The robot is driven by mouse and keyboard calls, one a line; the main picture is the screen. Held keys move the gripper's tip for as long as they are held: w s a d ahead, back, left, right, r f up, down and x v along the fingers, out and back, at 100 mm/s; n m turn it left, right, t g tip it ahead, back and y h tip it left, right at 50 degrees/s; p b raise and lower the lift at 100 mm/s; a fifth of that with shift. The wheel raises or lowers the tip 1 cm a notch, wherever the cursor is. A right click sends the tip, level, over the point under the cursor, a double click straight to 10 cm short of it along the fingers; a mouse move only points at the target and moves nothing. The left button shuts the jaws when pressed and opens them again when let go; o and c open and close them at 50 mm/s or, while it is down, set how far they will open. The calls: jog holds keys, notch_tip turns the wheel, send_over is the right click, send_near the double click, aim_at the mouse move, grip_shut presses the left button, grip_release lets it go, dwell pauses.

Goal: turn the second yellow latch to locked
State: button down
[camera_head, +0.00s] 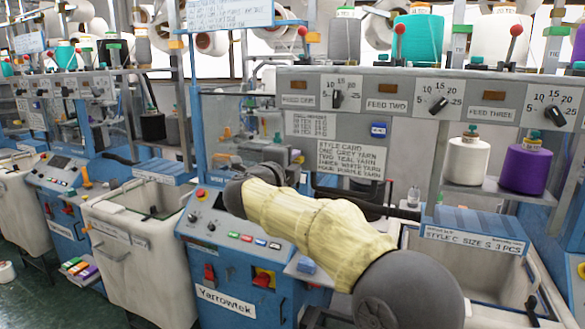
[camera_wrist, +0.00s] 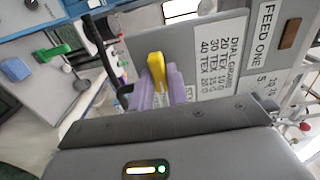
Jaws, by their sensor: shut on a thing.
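In the wrist view a yellow latch handle (camera_wrist: 156,68) stands up between the purple fingers of my gripper (camera_wrist: 161,88). The fingers are closed around its lower part, and its rounded upper end shows above them. The base of the latch and its markings are hidden, so I cannot tell whether it is at locked. In the head view my arm, in a cream sleeve, reaches across the middle machine. The fingertips and the held latch cannot be made out there.
A style card (camera_head: 351,160) hangs behind my arm. The middle machine's control panel (camera_head: 236,228) lies below it. A clear guard (camera_head: 238,125) stands to the left. White bins (camera_head: 139,243) stand between the machines. In the wrist view, the FEED ONE panel (camera_wrist: 275,50) is close on the right.

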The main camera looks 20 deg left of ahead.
jog(key=shift+f, duration=0.15)
jog(key=c, duration=1.4)
grip_release()
jog(key=shift+s, duration=0.15)
jog(key=s+b, duration=0.1)
jog(key=s, duration=0.4)
jog(key=s+a+b, duration=0.1)
jog(key=s, duration=0.5)
jog(key=s+b, duration=0.2)
jog(key=s, duration=0.4)
jog(key=shift+a, duration=0.15)
